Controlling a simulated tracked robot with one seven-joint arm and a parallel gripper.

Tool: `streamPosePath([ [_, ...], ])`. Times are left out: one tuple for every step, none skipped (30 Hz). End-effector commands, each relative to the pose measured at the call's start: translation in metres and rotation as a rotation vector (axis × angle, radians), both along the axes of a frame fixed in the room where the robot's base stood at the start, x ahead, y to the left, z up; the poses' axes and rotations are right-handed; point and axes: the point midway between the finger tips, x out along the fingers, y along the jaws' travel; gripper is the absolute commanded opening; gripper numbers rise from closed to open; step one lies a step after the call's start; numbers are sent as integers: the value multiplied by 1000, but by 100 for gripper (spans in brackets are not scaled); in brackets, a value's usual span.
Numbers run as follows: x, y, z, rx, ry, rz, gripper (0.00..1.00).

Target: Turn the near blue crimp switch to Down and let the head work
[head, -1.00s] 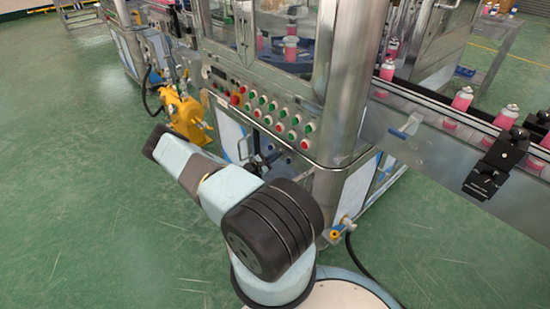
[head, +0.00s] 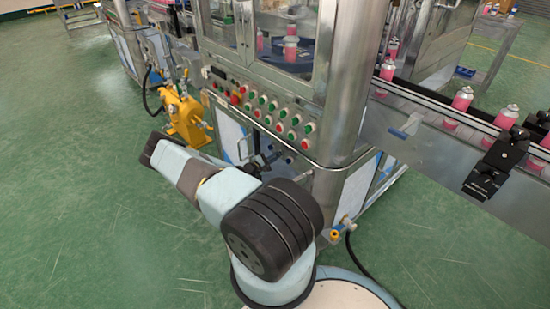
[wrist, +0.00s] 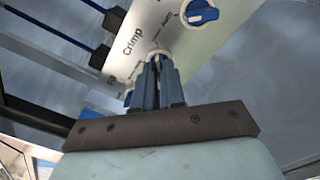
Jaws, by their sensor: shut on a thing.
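In the wrist view my gripper (wrist: 158,78) is shut on a switch on the pale panel beside the word "Crimp" (wrist: 132,38). The fingers cover most of this crimp switch (wrist: 157,54), so its pointer and setting cannot be read. A second blue switch (wrist: 201,14) with a white mark across it sits apart, up and to the right on the same panel. In the head view the fingers on the switch cannot be made out clearly.
The head view shows the machine's button panel (head: 264,112) with green and red buttons. A yellow unit (head: 184,118) stands at its left. A conveyor (head: 418,112) with pink cans runs at right. The green floor (head: 75,190) at left is clear.

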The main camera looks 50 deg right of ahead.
Motion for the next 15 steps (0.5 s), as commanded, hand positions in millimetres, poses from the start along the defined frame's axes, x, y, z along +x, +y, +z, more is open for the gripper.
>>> streamPosePath([
  [-3,2,-4,7,1,-5,0],
  [-3,2,-4,7,1,-5,0],
  [-4,2,-4,7,1,-5,11],
  [-4,1,-4,7,1,-5,14],
  [-4,1,-4,7,2,-5,16],
  [-3,1,-4,6,1,-4,20],
  [-3,1,-3,6,1,-4,23],
  [-3,1,-3,5,1,-3,26],
  [-3,1,-3,5,2,-4,30],
  [-2,1,-2,4,2,-3,33],
  [-2,1,-2,4,2,-3,35],
  [-2,1,-2,3,2,-3,35],
  [-2,1,-2,3,2,-3,35],
  [-2,1,-2,3,2,-3,35],
  [-2,0,-2,2,2,-2,35],
])
